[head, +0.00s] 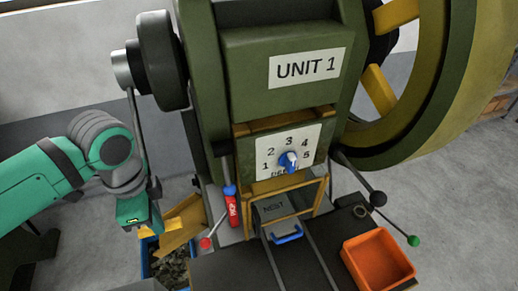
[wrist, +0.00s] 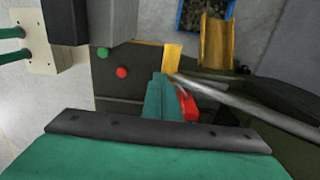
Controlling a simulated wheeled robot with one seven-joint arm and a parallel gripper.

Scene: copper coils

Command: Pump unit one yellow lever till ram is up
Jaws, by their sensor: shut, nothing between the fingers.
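The press marked UNIT 1 (head: 306,68) stands in the middle of the head view. My gripper (head: 149,228) is shut at lower left, beside the press and left of a yellow chute (head: 186,220). A yellow piece (wrist: 172,57) shows at the finger ends in the wrist view; I cannot tell whether it is fingertips or a lever. No yellow lever can be clearly made out. A grey rod (head: 139,135) hangs from the press's left shaft close behind my gripper. The numbered dial plate (head: 270,152) is on the press front; the ram's height cannot be told.
A red cylinder (head: 232,210) and a red-knobbed lever (head: 207,243) are right of my gripper. A blue bin of scrap (head: 170,268) lies below the chute. A blue-handled drawer (head: 287,235), an orange tray (head: 377,265) and green-knobbed lever (head: 413,240) are further right. Floor at left is open.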

